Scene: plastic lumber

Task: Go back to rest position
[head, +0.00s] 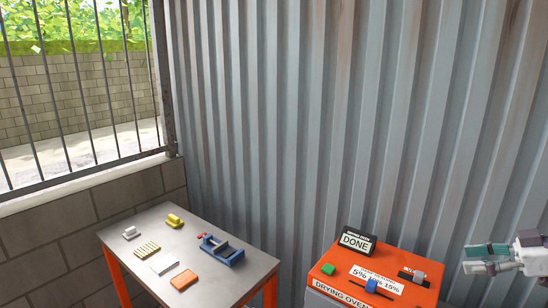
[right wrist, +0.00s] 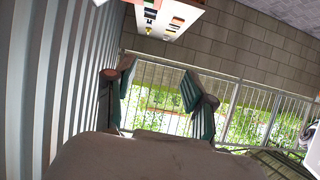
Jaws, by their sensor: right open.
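My right gripper (head: 476,259) is at the right edge of the head view, to the right of the orange drying oven and pointing left. It holds nothing. In the right wrist view its two fingers (right wrist: 160,85) stand well apart, with only the railing and greenery seen between them. My left gripper is in neither view.
The drying oven (head: 340,293) has a "DONE" sign (head: 356,241), a green button (head: 328,269) and a blue slider (head: 371,286). A grey table (head: 205,285) holds a blue vise (head: 221,250), an orange block (head: 184,280) and other small pieces. A corrugated wall (head: 300,130) stands behind.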

